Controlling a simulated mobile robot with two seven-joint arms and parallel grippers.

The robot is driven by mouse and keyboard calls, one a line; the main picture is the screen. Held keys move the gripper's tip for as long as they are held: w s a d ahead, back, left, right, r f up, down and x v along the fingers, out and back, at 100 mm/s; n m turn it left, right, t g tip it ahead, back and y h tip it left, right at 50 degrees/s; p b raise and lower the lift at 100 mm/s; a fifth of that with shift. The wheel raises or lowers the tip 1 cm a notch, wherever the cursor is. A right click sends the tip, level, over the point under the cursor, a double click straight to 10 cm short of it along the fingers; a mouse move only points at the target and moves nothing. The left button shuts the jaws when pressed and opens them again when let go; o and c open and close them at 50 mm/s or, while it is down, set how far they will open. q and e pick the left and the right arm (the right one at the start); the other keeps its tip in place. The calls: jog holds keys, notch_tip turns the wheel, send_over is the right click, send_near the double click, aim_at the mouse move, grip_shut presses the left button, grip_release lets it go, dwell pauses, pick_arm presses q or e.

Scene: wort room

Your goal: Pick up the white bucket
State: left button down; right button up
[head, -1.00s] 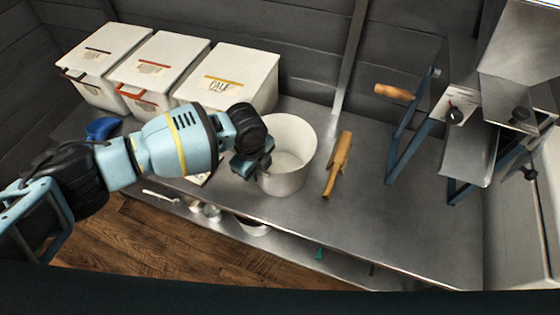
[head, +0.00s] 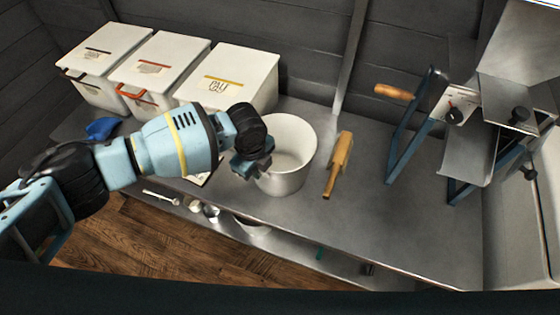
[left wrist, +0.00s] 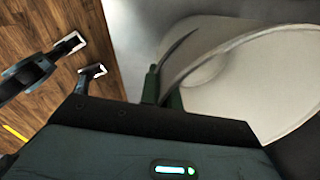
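The white bucket (head: 287,182) stands upright on the steel bench, open at the top and apparently empty. My left gripper (head: 253,166) is at the left side of its rim in the head view. In the left wrist view, the green fingertips (left wrist: 163,90) are close together, with the rim of the bucket (left wrist: 262,82) running between them, so the gripper looks shut on the rim. The bucket's left wall is partly hidden by the gripper. My right gripper is not in view.
Several white lidded bins (head: 228,78) stand behind and left. A wooden-handled tool (head: 338,165) lies just right of the bucket. A mill on a blue frame (head: 455,120) stands at the right. The steel bench (head: 390,225) is clear at the front right. Small items sit on the shelf below.

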pick_arm(q)
jog(key=shift+s+f, duration=0.1)
dwell(0.7)
jog(key=shift+r, duration=0.4)
notch_tip(320, 180, up, 10)
jog(key=shift+f+p, duration=0.25)
jog(key=shift+p, duration=0.35)
jog(key=shift+f, duration=0.1)
